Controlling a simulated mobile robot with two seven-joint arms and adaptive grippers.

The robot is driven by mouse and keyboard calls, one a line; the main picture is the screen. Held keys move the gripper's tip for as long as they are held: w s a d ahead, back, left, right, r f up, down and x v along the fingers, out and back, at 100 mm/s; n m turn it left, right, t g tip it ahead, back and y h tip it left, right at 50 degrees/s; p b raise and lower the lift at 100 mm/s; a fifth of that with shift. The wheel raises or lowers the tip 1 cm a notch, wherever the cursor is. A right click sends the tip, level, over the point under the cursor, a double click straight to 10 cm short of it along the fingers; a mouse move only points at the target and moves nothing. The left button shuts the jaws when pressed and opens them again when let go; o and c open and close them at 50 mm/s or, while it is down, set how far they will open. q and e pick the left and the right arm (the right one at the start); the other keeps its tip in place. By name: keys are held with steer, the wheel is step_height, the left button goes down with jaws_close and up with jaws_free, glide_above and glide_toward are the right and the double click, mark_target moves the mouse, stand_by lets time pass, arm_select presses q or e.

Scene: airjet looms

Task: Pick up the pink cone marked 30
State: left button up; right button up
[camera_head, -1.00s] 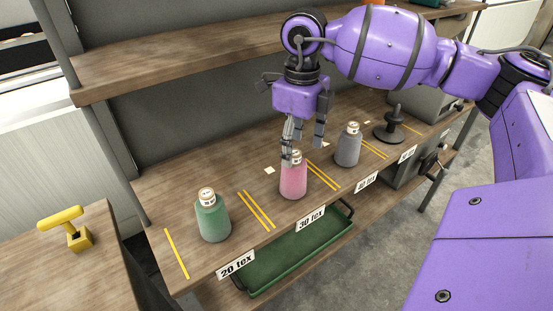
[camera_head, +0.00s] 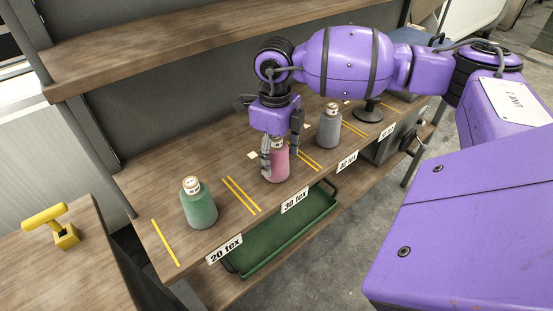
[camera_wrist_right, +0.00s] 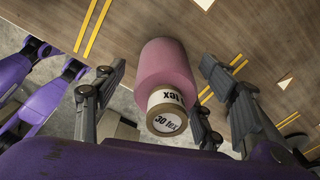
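The pink cone (camera_head: 278,166) stands upright on the wooden shelf behind the 30 tex label (camera_head: 295,201). In the right wrist view the pink cone (camera_wrist_right: 165,65) shows its end band reading "30 tex". My right gripper (camera_head: 280,160) points down over the cone, with fingers on either side of it. In the right wrist view the fingers of the right gripper (camera_wrist_right: 163,64) are spread, with small gaps to the cone on both sides. My left gripper is in neither current view.
A green cone (camera_head: 198,203) stands to the left, and a grey cone (camera_head: 328,127) to the right. A black spindle stand (camera_head: 368,110) is farther right. A green tray (camera_head: 285,235) sits below the shelf edge. A yellow-handled object (camera_head: 62,230) is on the left table.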

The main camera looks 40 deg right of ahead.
steer(key=c, duration=1.3)
steer(key=shift+c, duration=0.2)
steer(key=shift+r, duration=0.1)
steer(key=shift+w+r, duration=0.1)
steer(key=shift+r, duration=0.45)
steer(key=s+a+r+b, duration=0.1)
steer(key=s+a+r, duration=0.5)
steer(key=s+r, duration=0.5)
steer(key=shift+s+r, duration=0.4)
steer(key=shift+s, duration=0.45)
